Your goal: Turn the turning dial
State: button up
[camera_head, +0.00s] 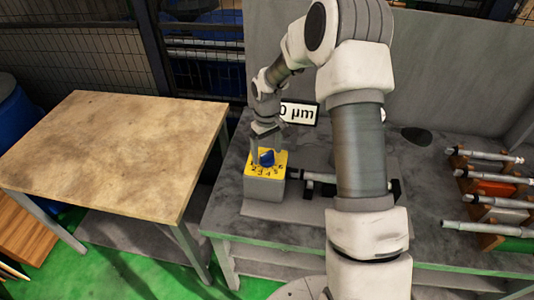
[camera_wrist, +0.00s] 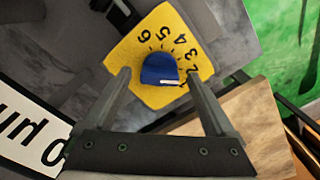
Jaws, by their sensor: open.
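The turning dial (camera_head: 267,157) is a blue knob on the yellow numbered face (camera_head: 264,171) of a small grey box on the dark bench. In the wrist view the dial (camera_wrist: 160,69) shows a white pointer mark at its lower right, toward the low numbers. My gripper (camera_head: 266,146) is above the box, pointing down at the dial. In the wrist view its two fingers (camera_wrist: 157,72) are apart, one on each side of the dial, with visible gaps between fingers and dial. Whether the fingertips reach down to the dial's height is hard to tell.
A display (camera_head: 300,113) reading "0 µm" stands behind the box. A metal shaft (camera_head: 310,178) lies just right of it. Several cylindrical workpieces (camera_head: 490,175) rest on holders at the right. A wooden-topped table (camera_head: 115,140) stands at the left, its top bare.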

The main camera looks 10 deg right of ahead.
jog(key=shift+f, duration=0.85)
jog(key=c, duration=1.3)
jog(key=n, duration=0.5)
jog(key=shift+n+b, duration=0.3)
jog(key=shift+b, duration=0.1)
jog(key=n, duration=0.6)
jog(key=shift+w+r, duration=0.1)
